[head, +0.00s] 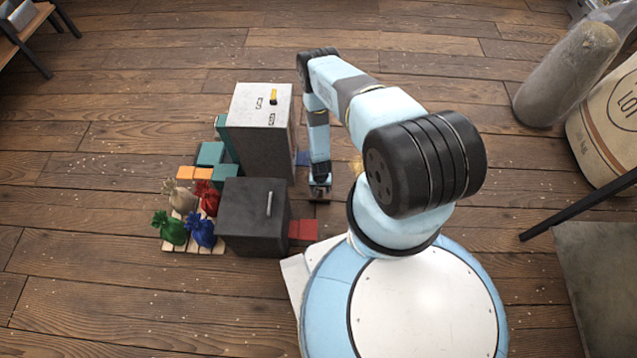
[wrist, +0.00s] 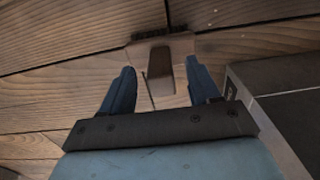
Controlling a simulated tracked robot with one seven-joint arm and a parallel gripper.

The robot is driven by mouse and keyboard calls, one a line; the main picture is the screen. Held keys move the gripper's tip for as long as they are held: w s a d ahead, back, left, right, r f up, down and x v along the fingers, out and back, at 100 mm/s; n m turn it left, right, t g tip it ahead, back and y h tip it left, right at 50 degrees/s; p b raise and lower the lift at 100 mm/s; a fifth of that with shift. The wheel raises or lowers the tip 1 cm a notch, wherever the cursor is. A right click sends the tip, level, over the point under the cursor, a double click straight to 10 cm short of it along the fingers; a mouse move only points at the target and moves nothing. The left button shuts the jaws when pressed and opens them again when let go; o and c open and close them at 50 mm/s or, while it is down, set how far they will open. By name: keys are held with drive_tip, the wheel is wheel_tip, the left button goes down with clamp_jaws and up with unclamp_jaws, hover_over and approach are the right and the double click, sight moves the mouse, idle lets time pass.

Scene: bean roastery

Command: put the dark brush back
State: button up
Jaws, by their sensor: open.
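A brown-grey brush-like piece with dark bristles along its far edge (wrist: 162,44) lies on the plank floor in the wrist view. A narrower, darker part runs from it back between my fingers. My gripper (wrist: 160,80) is open, with one blue finger on each side of this part; I cannot tell whether either touches it. In the head view my gripper (head: 320,184) points down close to the floor, right of the grey cabinets. A small brown part of the piece (head: 320,197) shows below it, mostly hidden.
A tall grey cabinet (head: 245,140) with a yellow switch and a low dark cabinet (head: 255,220) stand left of my gripper. Coloured sacks (head: 174,232) sit on a small pallet farther left.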

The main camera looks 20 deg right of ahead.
wheel_tip(320, 180, up, 7)
drive_tip(key=shift+r, duration=0.1)
idle(0.3)
